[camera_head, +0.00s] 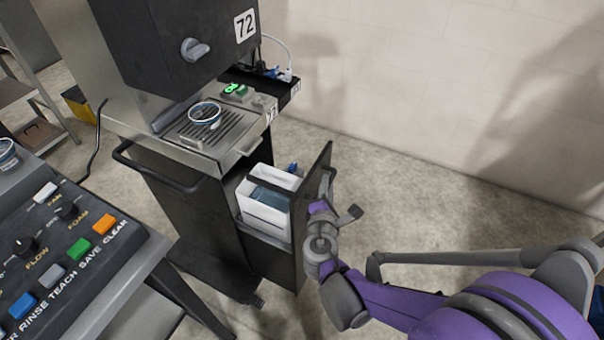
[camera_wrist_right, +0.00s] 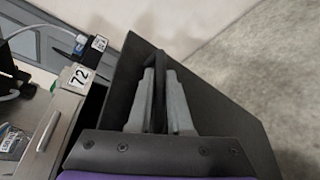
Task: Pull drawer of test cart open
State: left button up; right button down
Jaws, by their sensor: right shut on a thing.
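The test cart (camera_head: 180,200) is dark and stands in the middle-left of the head view, under the machine marked 72. Its drawer (camera_head: 302,225) is out from the cart body, and its dark front panel stands upright. A white bin (camera_head: 264,215) with something blue in it shows inside. My right gripper (camera_head: 327,190) is at the outer face of the panel. In the right wrist view its grey fingers (camera_wrist_right: 157,95) are shut on the dark drawer handle (camera_wrist_right: 158,66), in front of the panel (camera_wrist_right: 222,112). My left gripper is not in view.
A button panel (camera_head: 60,245) with coloured keys fills the lower left. The floor (camera_head: 400,200) right of the drawer is clear up to the pale wall (camera_head: 400,80).

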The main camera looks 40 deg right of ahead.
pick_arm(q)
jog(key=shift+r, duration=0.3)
pick_arm(e)
jog(key=s+d, duration=0.2)
jog(key=s, duration=0.4)
jog(key=shift+d, duration=0.25)
jog(key=c, duration=0.8)
grip_release()
jog(key=shift+c, duration=0.2)
pick_arm(q)
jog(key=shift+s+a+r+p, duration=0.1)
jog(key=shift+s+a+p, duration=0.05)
jog(key=shift+p, duration=0.15)
pick_arm(e)
jog(key=shift+a, duration=0.1)
